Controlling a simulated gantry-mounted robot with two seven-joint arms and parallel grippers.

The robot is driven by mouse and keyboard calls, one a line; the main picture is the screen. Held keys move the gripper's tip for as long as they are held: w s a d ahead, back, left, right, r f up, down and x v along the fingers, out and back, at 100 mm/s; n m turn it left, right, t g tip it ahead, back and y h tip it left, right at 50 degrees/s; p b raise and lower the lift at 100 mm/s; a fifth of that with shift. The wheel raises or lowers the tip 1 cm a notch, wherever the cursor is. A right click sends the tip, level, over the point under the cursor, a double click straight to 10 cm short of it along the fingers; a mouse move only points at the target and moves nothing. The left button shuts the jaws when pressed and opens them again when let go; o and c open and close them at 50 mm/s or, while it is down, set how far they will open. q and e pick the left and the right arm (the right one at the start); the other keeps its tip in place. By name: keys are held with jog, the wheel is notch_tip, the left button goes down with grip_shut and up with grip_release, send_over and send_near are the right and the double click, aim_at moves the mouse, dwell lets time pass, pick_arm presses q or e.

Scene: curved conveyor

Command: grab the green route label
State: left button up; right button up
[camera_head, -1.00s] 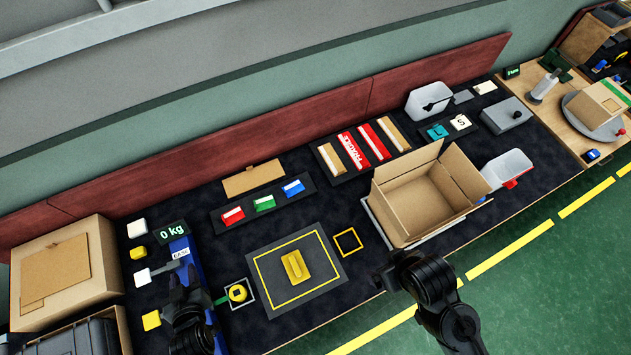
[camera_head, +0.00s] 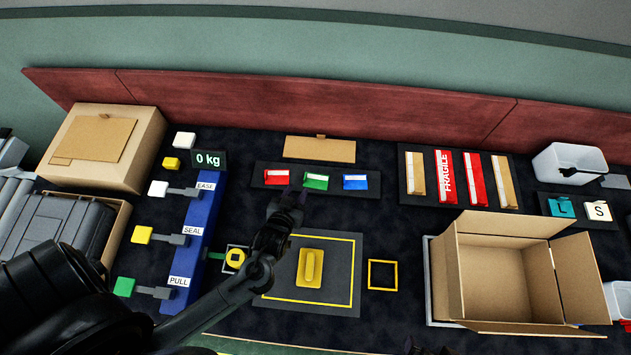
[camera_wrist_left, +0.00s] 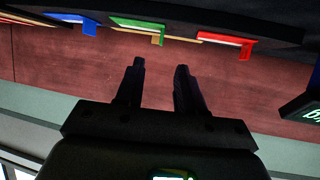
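The green route label (camera_head: 316,182) lies between the red label (camera_head: 277,178) and the blue label (camera_head: 355,182) on a dark strip. My left gripper (camera_head: 290,198) is just in front of the strip, near the red and green labels, touching neither as far as I can see. In the left wrist view its two fingers (camera_wrist_left: 157,78) are apart with nothing between them. The green label (camera_wrist_left: 138,25) shows there beyond the fingertips, with the blue label (camera_wrist_left: 72,20) to its left and the red label (camera_wrist_left: 226,40) to its right. My right gripper is not clearly visible.
A brown card (camera_head: 320,149) lies behind the strip. The yellow-framed mat (camera_head: 340,290) with a yellow handled block (camera_head: 309,268) is in front. The blue lever unit (camera_head: 205,215) stands left, an open carton (camera_head: 480,226) right. The dark red back wall (camera_head: 330,110) is behind.

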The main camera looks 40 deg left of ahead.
aim_at(305, 175)
pick_arm(q)
jog(key=shift+b+x, duration=0.7)
jog(key=shift+x, duration=3.6)
grip_shut()
